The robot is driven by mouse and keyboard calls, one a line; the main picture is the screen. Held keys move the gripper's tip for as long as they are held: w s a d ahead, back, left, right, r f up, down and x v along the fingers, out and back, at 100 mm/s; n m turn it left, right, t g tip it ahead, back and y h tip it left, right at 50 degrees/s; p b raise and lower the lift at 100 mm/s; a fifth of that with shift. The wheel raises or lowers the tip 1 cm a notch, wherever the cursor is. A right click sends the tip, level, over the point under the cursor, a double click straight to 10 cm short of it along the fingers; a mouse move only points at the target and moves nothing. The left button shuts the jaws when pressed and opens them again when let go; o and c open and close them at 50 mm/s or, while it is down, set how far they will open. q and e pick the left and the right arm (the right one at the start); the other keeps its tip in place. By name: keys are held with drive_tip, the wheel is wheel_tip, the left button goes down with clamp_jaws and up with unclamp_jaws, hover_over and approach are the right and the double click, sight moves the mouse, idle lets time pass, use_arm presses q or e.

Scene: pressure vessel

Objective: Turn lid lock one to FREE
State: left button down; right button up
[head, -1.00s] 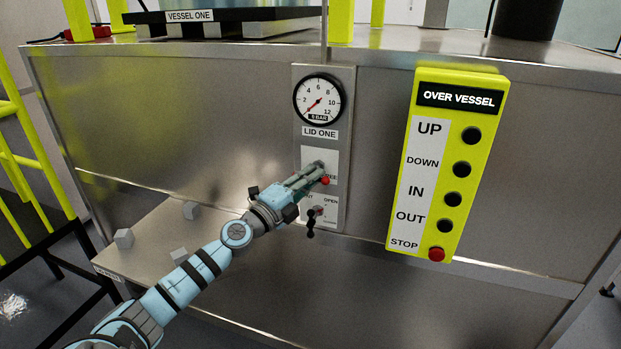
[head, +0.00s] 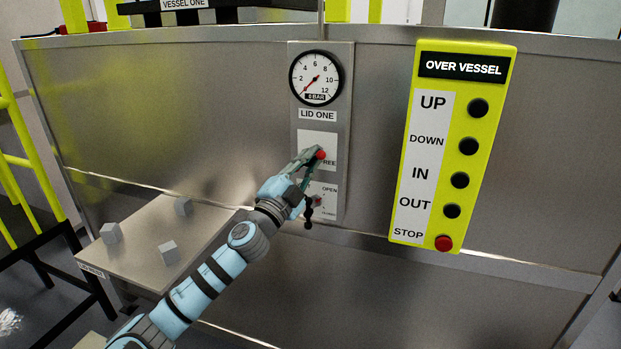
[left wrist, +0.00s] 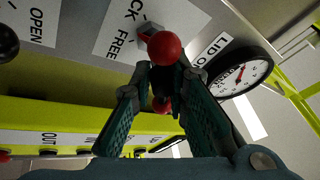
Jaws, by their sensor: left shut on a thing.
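The lid lock on the LID ONE panel (head: 322,205) has a lever ending in a red ball knob (head: 320,154). The knob stands just above the partly covered FREE label in the head view. In the left wrist view the red knob (left wrist: 164,46) is close to my camera, near a grey hub and the LOCK/FREE plate (left wrist: 118,32). My left gripper (head: 313,157) reaches up to the lever from the lower left. Its two green fingers (left wrist: 162,82) are closed around the lever by the knob; they hide the lever's shaft. My right gripper is out of view.
A gauge (head: 316,77) with its needle low is above the lock. A black-handled valve (head: 309,213) marked OPEN is just below. The yellow OVER VESSEL button box (head: 403,238) is at right. Small grey blocks lie on a shelf (head: 215,222) at left.

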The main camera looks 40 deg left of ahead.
use_arm(q)
drive_tip(key=n+y+b, duration=0.2)
drive_tip(key=n+b, duration=0.1)
drive_tip(key=n, duration=0.2)
drive_tip(key=n+y+b, duration=0.3)
drive_tip(key=n+b, duration=0.1)
drive_tip(key=shift+f+n, duration=0.2)
drive_tip(key=shift+n, duration=0.2)
drive_tip(key=n+g+y+b, duration=0.1)
drive_tip(key=n+y+b, duration=0.1)
drive_tip(key=n, duration=0.1)
drive_tip(key=shift+n+g+y, duration=0.3)
drive_tip(key=shift+n, duration=0.1)
drive_tip(key=shift+n+g+y+b, duration=0.55)
drive_tip(key=shift+n+b, duration=0.25)
drive_tip(key=shift+n, duration=0.9)
drive_tip(key=shift+y, duration=0.25)
drive_tip(key=c, duration=1.8)
unclamp_jaws()
drive_tip(key=shift+c, duration=0.2)
drive_tip(key=shift+o, duration=0.9)
drive_tip(key=shift+s, duration=0.1)
drive_tip(key=shift+a+r, duration=0.1)
drive_tip(key=shift+a, duration=0.05)
